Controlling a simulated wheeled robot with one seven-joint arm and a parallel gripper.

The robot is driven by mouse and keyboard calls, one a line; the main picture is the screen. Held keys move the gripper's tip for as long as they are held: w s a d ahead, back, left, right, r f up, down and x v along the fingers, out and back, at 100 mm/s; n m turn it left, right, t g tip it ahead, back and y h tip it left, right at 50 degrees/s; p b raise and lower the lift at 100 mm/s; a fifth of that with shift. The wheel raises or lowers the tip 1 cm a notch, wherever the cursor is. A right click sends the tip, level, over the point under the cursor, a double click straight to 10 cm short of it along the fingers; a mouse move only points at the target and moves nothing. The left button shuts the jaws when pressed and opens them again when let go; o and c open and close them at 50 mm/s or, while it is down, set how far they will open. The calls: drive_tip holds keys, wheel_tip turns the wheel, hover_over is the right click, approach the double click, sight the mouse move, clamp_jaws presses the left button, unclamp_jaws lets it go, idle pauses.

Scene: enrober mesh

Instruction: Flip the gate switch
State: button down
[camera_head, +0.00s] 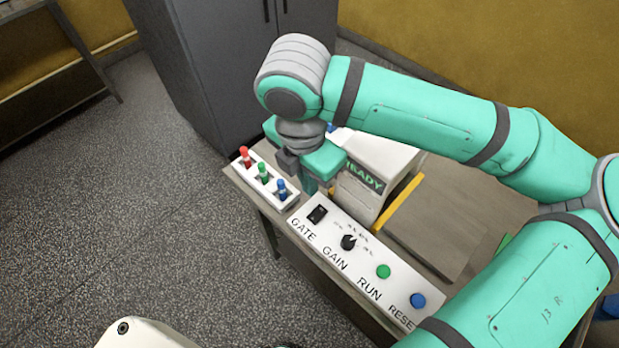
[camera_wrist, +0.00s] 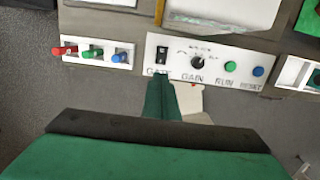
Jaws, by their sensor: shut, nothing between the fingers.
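The gate switch (camera_head: 317,214) is a small black rocker at the left end of a white control panel (camera_head: 365,262), above the printed word GATE. It also shows in the wrist view (camera_wrist: 162,54). My gripper (camera_head: 311,188) is shut and empty, pointing down close behind the switch in the head view. In the wrist view my shut fingers (camera_wrist: 160,84) reach up to the GATE label, just below the switch in the picture, partly covering the label. I cannot tell whether they touch the panel.
The panel also has a black GAIN knob (camera_head: 348,242), a green RUN button (camera_head: 383,271) and a blue RESET button (camera_head: 417,300). A white strip (camera_head: 282,207) with red, green and blue levers lies left. A white machine reading READY (camera_head: 364,176) stands behind. Open floor lies left.

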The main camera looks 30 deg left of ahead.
sight(322, 211)
drive_tip(key=shift+r, duration=0.35)
drive_tip(key=shift+w+d, duration=0.1)
drive_tip(key=shift+w, duration=0.05)
drive_tip(key=shift+w+d, duration=0.45)
drive_tip(key=shift+w, duration=0.05)
drive_tip(key=shift+f, duration=0.15)
idle(0.4)
drive_tip(key=f, duration=0.4)
drive_tip(key=w+f, duration=0.1)
drive_tip(key=f, duration=0.8)
drive_tip(key=shift+w+d+f, duration=0.25)
drive_tip(key=shift+w+f, duration=0.05)
drive_tip(key=shift+w, duration=0.05)
